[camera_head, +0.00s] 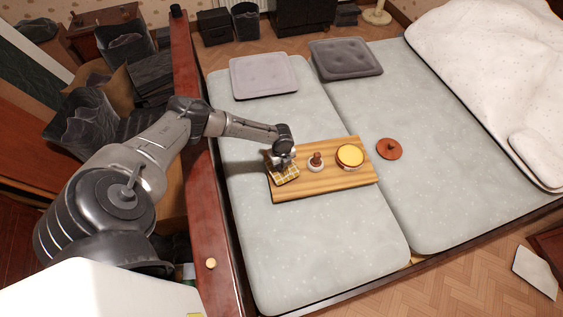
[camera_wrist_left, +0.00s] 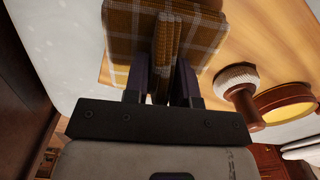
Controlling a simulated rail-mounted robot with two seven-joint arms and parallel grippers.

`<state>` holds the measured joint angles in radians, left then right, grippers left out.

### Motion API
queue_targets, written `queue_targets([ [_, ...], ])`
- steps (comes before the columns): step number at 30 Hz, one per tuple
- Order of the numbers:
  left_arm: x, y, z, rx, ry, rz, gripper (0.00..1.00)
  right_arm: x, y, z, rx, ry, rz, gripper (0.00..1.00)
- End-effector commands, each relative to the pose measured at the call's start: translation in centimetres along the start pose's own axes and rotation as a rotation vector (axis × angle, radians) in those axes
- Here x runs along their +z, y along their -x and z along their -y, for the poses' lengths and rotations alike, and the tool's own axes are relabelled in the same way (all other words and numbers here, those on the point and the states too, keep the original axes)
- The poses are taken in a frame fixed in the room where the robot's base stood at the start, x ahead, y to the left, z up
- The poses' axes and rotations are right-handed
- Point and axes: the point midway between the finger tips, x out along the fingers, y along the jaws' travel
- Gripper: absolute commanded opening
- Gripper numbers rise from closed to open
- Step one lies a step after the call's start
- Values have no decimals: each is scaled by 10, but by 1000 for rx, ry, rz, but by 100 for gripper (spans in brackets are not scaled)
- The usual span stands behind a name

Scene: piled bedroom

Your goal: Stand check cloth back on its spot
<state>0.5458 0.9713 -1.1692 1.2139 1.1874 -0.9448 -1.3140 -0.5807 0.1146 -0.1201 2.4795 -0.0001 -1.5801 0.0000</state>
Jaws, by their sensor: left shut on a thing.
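The check cloth (camera_head: 287,176), yellow-brown with pale lines, is at the left part of a wooden board (camera_head: 325,184) on the bed. My left gripper (camera_head: 281,163) is over the board's left end and shut on the cloth. In the left wrist view the cloth (camera_wrist_left: 128,35) is folded, with a raised fold pinched between the two dark fingers (camera_wrist_left: 170,80). Whether the cloth touches the board is hard to tell. My right gripper is not in view.
On the board, a small brown-and-white knobbed item (camera_head: 316,162) stands right of the cloth, and a round yellow-topped dish (camera_head: 350,156) stands farther right. A red-brown lid (camera_head: 389,149) lies on the mattress. Cushions (camera_head: 264,77) lie at the back. The front mattress (camera_head: 310,255) is clear.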

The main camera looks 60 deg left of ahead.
Motion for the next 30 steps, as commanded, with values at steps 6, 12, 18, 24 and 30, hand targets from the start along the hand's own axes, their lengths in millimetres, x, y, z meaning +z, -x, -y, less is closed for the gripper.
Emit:
queue_targets([
  [6,0,0,0,0,0,-1,0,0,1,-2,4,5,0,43],
  [12,0,0,0,0,0,0,0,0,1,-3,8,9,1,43],
  [18,0,-1,0,0,0,0,0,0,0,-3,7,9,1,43],
  [24,0,-4,0,0,0,0,0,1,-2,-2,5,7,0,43],
  [30,0,-8,0,0,0,0,0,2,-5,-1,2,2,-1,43],
])
